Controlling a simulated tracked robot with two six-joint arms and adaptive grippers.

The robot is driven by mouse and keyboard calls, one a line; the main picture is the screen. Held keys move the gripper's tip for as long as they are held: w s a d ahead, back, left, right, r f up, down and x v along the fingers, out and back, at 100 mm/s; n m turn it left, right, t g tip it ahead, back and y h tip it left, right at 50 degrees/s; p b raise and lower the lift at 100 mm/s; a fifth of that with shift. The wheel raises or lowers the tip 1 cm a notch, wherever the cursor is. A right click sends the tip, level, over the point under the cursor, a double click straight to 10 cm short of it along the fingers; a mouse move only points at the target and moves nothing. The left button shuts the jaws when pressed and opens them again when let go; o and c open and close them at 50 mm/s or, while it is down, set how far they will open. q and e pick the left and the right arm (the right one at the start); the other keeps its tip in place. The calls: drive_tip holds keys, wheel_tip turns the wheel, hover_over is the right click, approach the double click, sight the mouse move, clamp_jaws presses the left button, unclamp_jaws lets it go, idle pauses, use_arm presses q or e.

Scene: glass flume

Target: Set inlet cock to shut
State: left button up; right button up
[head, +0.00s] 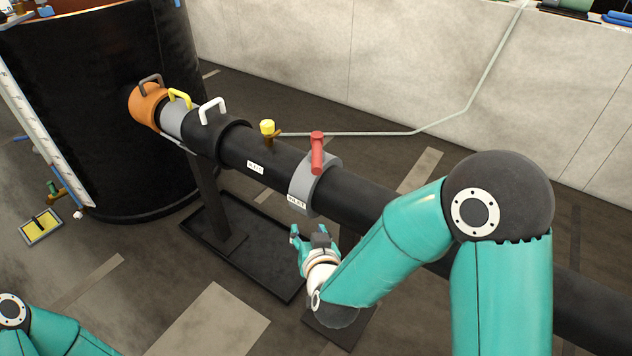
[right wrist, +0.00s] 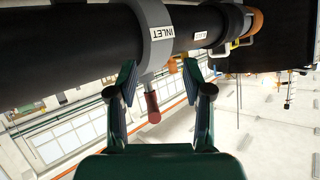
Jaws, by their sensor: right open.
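The inlet cock is a grey collar (head: 318,185) with a white INLET label around a thick black pipe (head: 360,200). Its red handle (head: 317,153) sits on top and lies across the pipe's length rather than along it. My left gripper is out of view; only part of that arm shows.
A yellow-capped tap (head: 268,129) stands on the pipe left of the collar, with a thin pale line running right. White, yellow and dark handles lie farther along towards a black tank (head: 100,110). A black tray (head: 270,265) with a post is below. A pale wall stands behind.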

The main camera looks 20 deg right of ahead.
sight(317, 154)
wheel_tip(317, 154, up, 9)
drive_tip(key=d+m+t+h+b, duration=0.2)
drive_tip(key=m+t+h+b, duration=0.1)
drive_tip(key=t+h+b, duration=0.15)
drive_tip(key=shift+g, duration=0.25)
drive_tip(key=x, duration=1.5)
drive_tip(key=shift+w+a+f, duration=0.1)
drive_tip(key=shift+w+f, duration=0.1)
drive_tip(key=shift+w, duration=0.25)
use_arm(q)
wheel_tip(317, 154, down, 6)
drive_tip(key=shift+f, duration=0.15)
use_arm(e)
clamp_jaws()
